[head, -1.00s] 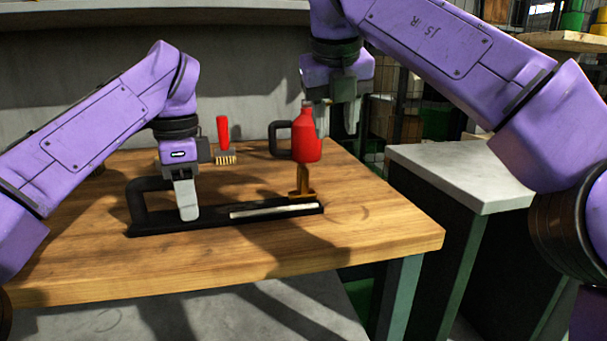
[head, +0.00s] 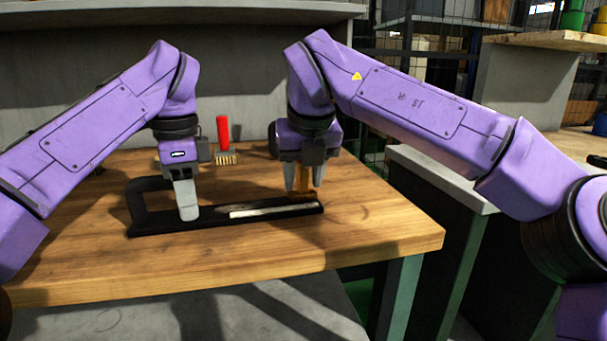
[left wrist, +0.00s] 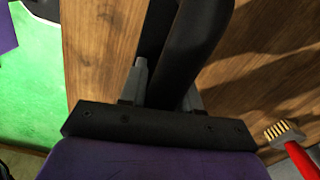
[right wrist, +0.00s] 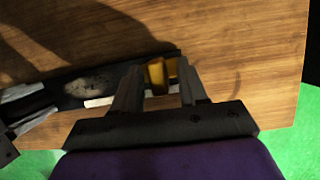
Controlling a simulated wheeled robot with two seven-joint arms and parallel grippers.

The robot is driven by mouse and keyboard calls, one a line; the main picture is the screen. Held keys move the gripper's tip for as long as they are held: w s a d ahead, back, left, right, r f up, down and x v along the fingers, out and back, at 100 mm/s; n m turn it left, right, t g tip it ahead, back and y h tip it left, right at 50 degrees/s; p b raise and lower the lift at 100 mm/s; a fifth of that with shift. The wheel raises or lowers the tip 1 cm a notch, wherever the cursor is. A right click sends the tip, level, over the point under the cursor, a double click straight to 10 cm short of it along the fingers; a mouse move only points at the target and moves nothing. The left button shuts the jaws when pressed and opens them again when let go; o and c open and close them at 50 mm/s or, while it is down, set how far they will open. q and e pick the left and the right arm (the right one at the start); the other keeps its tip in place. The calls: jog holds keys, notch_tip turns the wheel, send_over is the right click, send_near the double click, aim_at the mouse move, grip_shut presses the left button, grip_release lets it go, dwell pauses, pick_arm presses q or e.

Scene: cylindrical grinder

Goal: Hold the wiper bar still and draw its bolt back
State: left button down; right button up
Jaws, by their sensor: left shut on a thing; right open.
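The wiper bar (head: 160,226) is a long black bar lying on the wooden bench, with a raised loop handle at its left and a pale strip along its right part. Its bolt (head: 304,182) is an orange-brass upright piece near the right end, partly hidden by my right gripper. My left gripper (head: 187,213) is shut on the bar, right of the handle loop; the black bar also shows between its fingers in the left wrist view (left wrist: 195,45). My right gripper (head: 303,190) is open and points down over the bolt. In the right wrist view the bolt (right wrist: 158,74) shows between the fingertips.
A grey-topped stand (head: 430,170) is to the right, past a gap. The bench front and right are clear.

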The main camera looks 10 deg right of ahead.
grip_shut()
pick_arm(q)
jog(key=shift+d, duration=0.1)
pick_arm(e)
jog(key=shift+a, duration=2.8)
grip_release()
jog(key=shift+s+d+r, duration=0.1)
jog(key=shift+s+r, duration=0.05)
jog(key=shift+r, duration=0.25)
jog(key=v, duration=1.1)
jog(key=shift+s+r, duration=0.1)
jog(key=shift+s, duration=0.05)
pick_arm(q)
jog(key=c, duration=0.7)
grip_release()
